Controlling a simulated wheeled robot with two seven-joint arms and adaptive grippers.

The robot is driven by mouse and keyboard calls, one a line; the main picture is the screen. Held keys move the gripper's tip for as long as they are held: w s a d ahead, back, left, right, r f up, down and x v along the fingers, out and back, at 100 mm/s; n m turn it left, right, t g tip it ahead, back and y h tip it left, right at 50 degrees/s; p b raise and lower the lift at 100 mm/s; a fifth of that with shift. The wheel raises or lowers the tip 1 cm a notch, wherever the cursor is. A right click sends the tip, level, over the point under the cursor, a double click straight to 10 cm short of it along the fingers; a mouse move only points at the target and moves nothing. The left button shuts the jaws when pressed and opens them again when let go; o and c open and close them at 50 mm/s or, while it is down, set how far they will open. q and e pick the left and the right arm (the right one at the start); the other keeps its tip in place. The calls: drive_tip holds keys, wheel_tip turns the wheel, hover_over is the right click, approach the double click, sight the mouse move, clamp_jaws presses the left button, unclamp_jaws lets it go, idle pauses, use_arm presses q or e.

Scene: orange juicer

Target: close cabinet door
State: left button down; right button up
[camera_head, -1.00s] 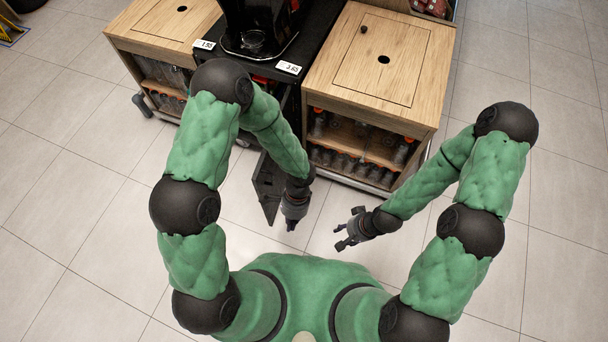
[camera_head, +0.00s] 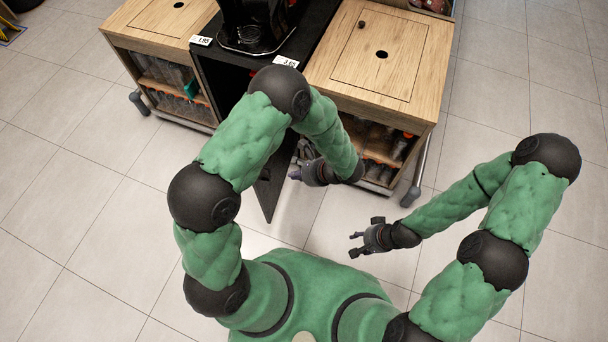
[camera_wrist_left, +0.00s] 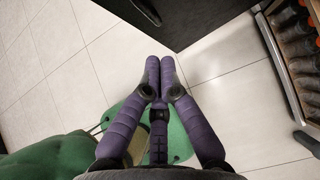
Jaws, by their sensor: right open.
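The cabinet door (camera_head: 266,195) is a dark panel standing open. It juts toward me from the black cabinet (camera_head: 215,75), and its upper part is hidden behind my left arm. It also shows in the left wrist view as a dark panel (camera_wrist_left: 185,18) ahead of the fingers. My left gripper (camera_head: 297,170) is just right of the door, pointing left at it. In the left wrist view its purple fingers (camera_wrist_left: 160,62) come together at the tips with nothing between them; they appear apart from the panel. My right gripper (camera_head: 355,244) is open and empty over the floor, farther right.
A black juicer (camera_head: 256,25) stands on the black cabinet. Wooden cabinets with bottle shelves flank it, one on the right (camera_head: 425,75) and one on the left (camera_head: 125,25). A caster wheel (camera_head: 411,196) sticks out at the right. Tiled floor (camera_head: 90,220) is clear at the left.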

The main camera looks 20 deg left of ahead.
use_arm(q)
drive_tip(key=a+f+b, duration=0.2)
drive_tip(key=a, duration=0.4)
drive_tip(key=shift+w+f, duration=0.25)
drive_tip(key=shift+w, duration=0.1)
